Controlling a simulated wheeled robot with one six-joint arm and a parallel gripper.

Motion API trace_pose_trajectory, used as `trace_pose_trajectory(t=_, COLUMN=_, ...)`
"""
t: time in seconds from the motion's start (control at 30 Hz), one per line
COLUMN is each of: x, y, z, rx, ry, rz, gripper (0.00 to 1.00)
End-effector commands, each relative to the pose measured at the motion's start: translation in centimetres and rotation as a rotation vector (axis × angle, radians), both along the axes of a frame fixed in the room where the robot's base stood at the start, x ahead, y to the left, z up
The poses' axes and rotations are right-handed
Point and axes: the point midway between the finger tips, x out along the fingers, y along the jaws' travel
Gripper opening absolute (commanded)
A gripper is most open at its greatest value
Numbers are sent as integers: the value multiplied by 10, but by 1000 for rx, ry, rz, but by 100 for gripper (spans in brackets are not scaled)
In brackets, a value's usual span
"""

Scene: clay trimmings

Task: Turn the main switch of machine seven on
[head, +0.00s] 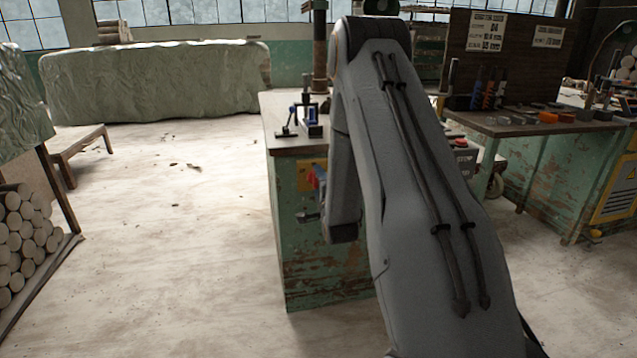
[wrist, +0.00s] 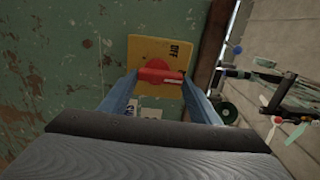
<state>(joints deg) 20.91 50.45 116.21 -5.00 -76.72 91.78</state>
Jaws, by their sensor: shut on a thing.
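The main switch is a red rotary knob with a bar handle (wrist: 160,76) on a yellow plate (wrist: 148,47), fixed to a worn green cabinet side. The plate carries the word OFF, turned sideways in the wrist view. Its lower part is partly hidden by my fingers, with whitish marks between them. My gripper (wrist: 160,80) has its two blue fingers closed on the ends of the red handle, which lies across the wrist picture. In the head view the yellow plate (head: 306,172) shows on the green bench's front, beside my arm, which hides part of it.
The green bench (head: 320,278) has tools and a small vise (head: 311,118) on top. Another workbench (head: 540,125) with tools stands at the right. A stack of logs (head: 22,240) is at the left.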

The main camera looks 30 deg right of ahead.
Motion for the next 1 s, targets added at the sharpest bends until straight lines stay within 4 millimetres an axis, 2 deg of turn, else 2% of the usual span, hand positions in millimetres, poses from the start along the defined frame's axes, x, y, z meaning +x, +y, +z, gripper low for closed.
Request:
trace_pose_trajectory(t=0.37, x=-1, y=1, z=-1, rx=7, ry=1, rz=1, gripper=34)
trace_pose_trajectory(t=0.4, x=-1, y=1, z=-2, rx=7, ry=1, rz=1, gripper=60)
trace_pose_trajectory(t=0.5, x=0, y=1, z=-1, rx=6, ry=1, rz=1, gripper=75)
trace_pose_trajectory(t=0.83, x=-3, y=1, z=0, rx=4, ry=0, rz=0, gripper=75)
trace_pose_trajectory(t=1.0, x=-22, y=6, z=0, rx=4, ry=1, rz=0, gripper=75)
